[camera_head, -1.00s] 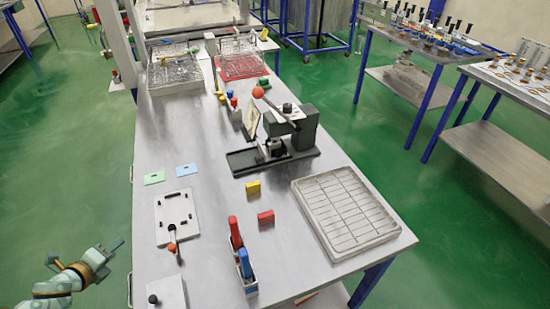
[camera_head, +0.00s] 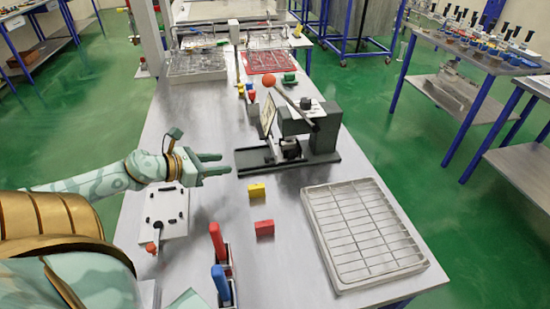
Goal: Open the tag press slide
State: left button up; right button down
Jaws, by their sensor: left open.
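The tag press (camera_head: 303,128) stands on the steel table, a dark grey body on a flat dark base with a lever ending in a red ball (camera_head: 268,80). Its slide (camera_head: 252,158) looks like the dark flat part at the left of the base; how far it is out I cannot tell. My left gripper (camera_head: 222,164) is open and empty, its two fingers pointing right, just left of the slide end and apart from it as far as I can see. My right gripper is not in view.
A yellow block (camera_head: 257,190) and a red block (camera_head: 264,228) lie in front of the press. A white gridded tray (camera_head: 365,234) fills the right front. A pale plate (camera_head: 166,212) lies below my left forearm. Red and blue handled tools (camera_head: 217,240) stand at the front.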

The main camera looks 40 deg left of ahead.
aim_at(261, 167)
pick_arm(q)
jog(key=b+x, duration=0.6)
jog(key=x, duration=0.5)
jog(key=shift+w+d+f, duration=0.1)
jog(key=shift+w+f, duration=0.1)
jog(key=shift+w, duration=0.1)
jog(key=shift+w+b, duration=0.35)
jog(key=shift+b, duration=0.05)
jog(key=shift+w+d+f, duration=0.2)
jog(key=shift+w, duration=0.4)
jog(key=shift+w+d+f, duration=0.15)
jog(key=shift+w+f, duration=0.05)
jog(key=shift+w, duration=0.15)
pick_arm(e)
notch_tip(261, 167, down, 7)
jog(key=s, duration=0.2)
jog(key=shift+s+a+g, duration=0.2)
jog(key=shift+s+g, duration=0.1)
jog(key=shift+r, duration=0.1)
